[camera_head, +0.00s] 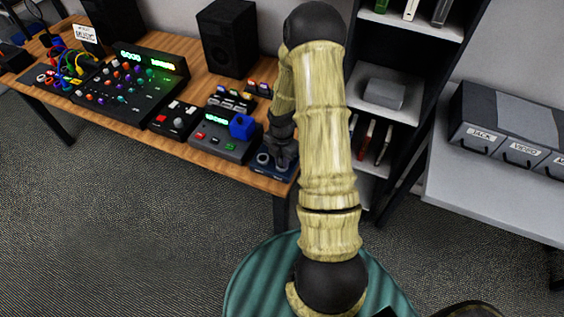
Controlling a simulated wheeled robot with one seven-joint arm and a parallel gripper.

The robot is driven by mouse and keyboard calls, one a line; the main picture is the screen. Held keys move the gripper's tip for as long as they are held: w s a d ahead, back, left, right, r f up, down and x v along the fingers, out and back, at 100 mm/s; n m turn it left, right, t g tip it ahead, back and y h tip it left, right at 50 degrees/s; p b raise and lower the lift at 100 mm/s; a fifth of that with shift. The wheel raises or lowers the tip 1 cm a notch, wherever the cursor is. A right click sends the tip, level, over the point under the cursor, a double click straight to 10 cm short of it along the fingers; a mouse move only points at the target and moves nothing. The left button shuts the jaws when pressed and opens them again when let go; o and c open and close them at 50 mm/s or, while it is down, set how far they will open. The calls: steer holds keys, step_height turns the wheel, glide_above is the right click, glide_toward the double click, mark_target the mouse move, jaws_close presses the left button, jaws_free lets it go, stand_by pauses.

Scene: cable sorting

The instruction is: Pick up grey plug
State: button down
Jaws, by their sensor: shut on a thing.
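My gripper (282,158) is at the right end of the wooden table (265,183), low over a dark blue box (270,168). It is shut on a small grey thing, which I take to be the grey plug; the fingers hide most of it. It is too small and covered to tell whether it touches the box or is clear of it. A small light grey round piece (263,158) shows on the box just left of the fingers.
A grey device with a blue block (242,127) stands close left of my gripper. A mixer (130,85), coloured cables (70,62) and a black speaker (229,37) are further left and back. A shelf (385,95) stands right; labelled drawers (500,130) sit beyond it.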

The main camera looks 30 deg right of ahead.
step_height(320, 180, up, 10)
steer(key=shift+r, duration=0.1)
stand_by(0.4)
stand_by(0.5)
